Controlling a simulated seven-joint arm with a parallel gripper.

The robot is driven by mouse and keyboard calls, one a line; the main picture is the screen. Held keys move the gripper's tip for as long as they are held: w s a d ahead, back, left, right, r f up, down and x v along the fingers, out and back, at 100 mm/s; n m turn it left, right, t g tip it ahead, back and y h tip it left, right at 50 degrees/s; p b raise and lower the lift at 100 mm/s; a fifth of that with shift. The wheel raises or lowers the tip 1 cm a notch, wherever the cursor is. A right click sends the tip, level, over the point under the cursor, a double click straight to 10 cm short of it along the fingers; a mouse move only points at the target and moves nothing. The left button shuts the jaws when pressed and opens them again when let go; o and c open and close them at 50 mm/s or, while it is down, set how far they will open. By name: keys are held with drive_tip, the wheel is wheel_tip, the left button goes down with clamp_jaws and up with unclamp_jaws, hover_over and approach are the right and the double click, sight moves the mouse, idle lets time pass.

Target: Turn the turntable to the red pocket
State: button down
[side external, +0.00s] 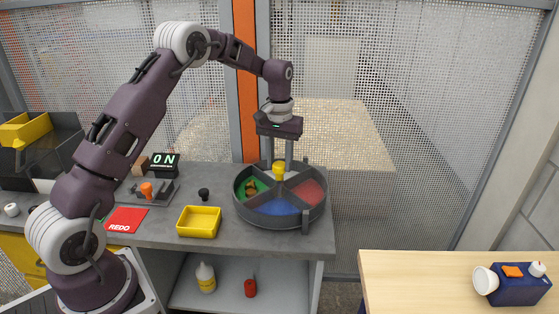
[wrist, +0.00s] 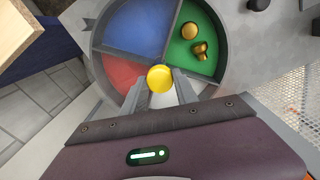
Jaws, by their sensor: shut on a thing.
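The turntable (side external: 262,220) is a round grey tray split by dividers into coloured pockets, on the right end of the grey bench. The red pocket (side external: 308,191) is at the right, the blue pocket (side external: 273,208) at the front, and the green pocket (side external: 240,186) at the left with small gold pieces (wrist: 198,48) in it. A whitish pocket (wrist: 165,98) shows partly behind my fingers in the wrist view. My gripper (side external: 281,163) points down, shut on the yellow knob (side external: 279,170) where the dividers meet; the knob also shows in the wrist view (wrist: 159,78).
A grey post (side external: 305,222) stands at the turntable's front rim. Left of it are a yellow tray (side external: 199,221), a black knob (side external: 204,194), a red REDO card (side external: 126,219) and an ON sign (side external: 164,161). A wooden table (side external: 420,285) is at the right.

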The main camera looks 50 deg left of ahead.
drive_tip(key=shift+r+m, duration=0.1)
drive_tip(key=shift+m, duration=8.9)
drive_tip(key=c, duration=0.9)
unclamp_jaws()
drive_tip(key=shift+c, duration=0.2)
